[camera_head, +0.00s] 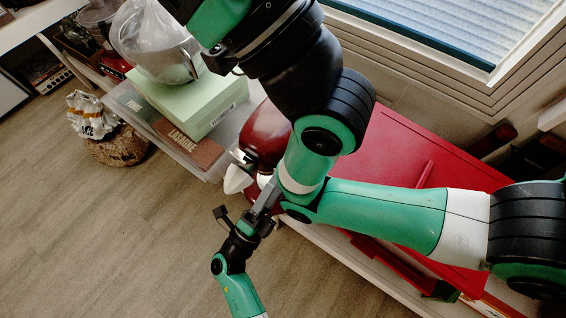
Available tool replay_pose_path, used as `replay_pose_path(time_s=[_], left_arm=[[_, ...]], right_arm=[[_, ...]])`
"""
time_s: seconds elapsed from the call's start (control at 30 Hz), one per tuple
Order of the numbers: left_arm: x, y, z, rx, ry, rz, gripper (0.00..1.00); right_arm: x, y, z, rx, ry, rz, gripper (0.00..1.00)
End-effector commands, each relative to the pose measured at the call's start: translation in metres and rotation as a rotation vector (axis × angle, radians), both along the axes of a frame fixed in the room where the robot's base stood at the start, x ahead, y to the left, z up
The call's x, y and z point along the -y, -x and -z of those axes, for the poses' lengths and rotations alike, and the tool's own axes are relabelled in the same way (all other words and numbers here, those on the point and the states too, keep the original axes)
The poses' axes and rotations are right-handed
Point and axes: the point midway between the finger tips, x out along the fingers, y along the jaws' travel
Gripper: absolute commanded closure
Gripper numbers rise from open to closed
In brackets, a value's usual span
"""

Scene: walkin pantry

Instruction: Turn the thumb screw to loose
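A dark red stand mixer (266,132) stands on the shelf, partly covered by my green and black arm links. Its pale metal front fitting (238,177) points toward the lower left. I cannot make out the thumb screw on it. A gripper, which I take as my left one (265,197), reaches up from the bottom of the picture. Its grey fingers are close beside the mixer's front, and I cannot tell whether they touch it. The gap between the fingers is too small to read. I see no second gripper; my arm links cover much of the middle.
A large red box (410,150) fills the right of the shelf. The wooden floor (100,240) at lower left is clear.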

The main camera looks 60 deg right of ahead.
Motion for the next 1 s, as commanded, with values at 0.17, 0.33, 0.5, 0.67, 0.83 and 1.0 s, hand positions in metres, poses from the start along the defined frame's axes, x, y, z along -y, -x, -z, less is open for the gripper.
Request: replay_pose_path(time_s=[0.17, 0.33, 0.5, 0.67, 0.83, 1.0], left_arm=[[-0.038, -0.006, 0.021, -0.004, -0.001, -0.006, 0.45], [-0.069, -0.01, 0.038, -0.003, -0.001, -0.004, 0.45], [-0.083, -0.011, 0.046, -0.001, 0.0, -0.002, 0.45], [-0.085, -0.011, 0.047, 0.0, 0.0, 0.0, 0.45], [-0.085, -0.011, 0.047, 0.0, 0.001, 0.0, 0.46], [-0.086, -0.012, 0.041, 0.001, 0.015, -0.009, 0.46]], right_arm=[[0.0, 0.0, 0.001, 0.0, 0.0, 0.0, 0.5], [0.0, 0.0, 0.001, 0.0, 0.0, 0.0, 0.5], [0.0, 0.0, 0.001, 0.0, 0.0, 0.0, 0.5], [0.0, 0.0, 0.001, 0.0, 0.0, 0.0, 0.5], [0.0, 0.0, 0.001, 0.0, 0.0, 0.0, 0.5], [0.0, 0.0, -0.003, 0.0, 0.0, 0.0, 0.5]])
